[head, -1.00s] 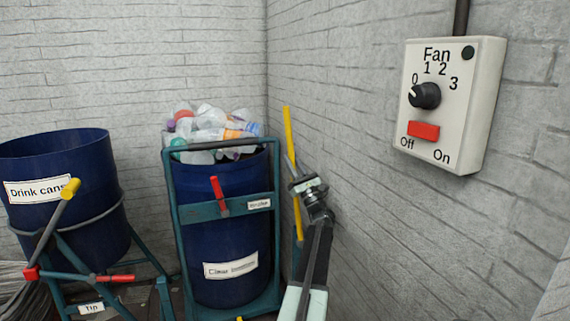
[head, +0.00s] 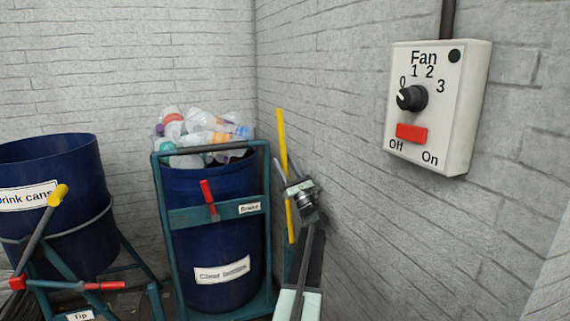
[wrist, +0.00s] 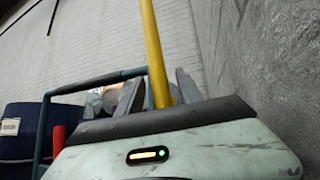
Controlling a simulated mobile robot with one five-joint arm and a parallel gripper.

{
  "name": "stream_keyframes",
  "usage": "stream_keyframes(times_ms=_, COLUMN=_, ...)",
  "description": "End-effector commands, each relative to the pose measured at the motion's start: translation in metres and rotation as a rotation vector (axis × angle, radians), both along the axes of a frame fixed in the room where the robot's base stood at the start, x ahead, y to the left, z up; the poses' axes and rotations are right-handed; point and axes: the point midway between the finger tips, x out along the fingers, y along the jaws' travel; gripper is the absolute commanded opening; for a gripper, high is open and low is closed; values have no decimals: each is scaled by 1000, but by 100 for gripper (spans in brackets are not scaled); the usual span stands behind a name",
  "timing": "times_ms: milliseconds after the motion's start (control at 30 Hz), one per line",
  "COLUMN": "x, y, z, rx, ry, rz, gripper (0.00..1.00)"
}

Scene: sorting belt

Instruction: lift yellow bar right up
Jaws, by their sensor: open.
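The yellow bar (head: 281,133) stands almost upright beside the clear-bottles bin, close to the right-hand wall. My gripper (head: 291,182) is at about the bar's mid-height and hides part of it in the head view. In the wrist view the yellow bar (wrist: 153,48) runs up between the two grey fingers of my gripper (wrist: 160,92). The fingers are apart, with a gap showing on the bar's left side. The bar's lower end is partly hidden behind my arm.
A blue bin of clear bottles (head: 215,240) stands in a teal frame (head: 163,220) with a red lever (head: 208,193), just left of the bar. A drink cans bin (head: 75,170) is further left. The fan control box (head: 438,105) hangs on the right wall.

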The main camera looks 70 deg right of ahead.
Motion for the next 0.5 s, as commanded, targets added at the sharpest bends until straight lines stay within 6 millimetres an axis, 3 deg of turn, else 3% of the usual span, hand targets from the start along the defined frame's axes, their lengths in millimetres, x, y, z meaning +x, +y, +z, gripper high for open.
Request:
stream_keyframes(times_ms=200, x=0, y=0, z=48, rx=0, ry=0, rz=-1, gripper=43)
stream_keyframes(times_ms=267, x=-8, y=26, z=37, rx=0, ry=0, rz=-1, gripper=43)
stream_keyframes(times_ms=500, x=-29, y=93, z=42, rx=-1, ry=1, rz=0, gripper=43)
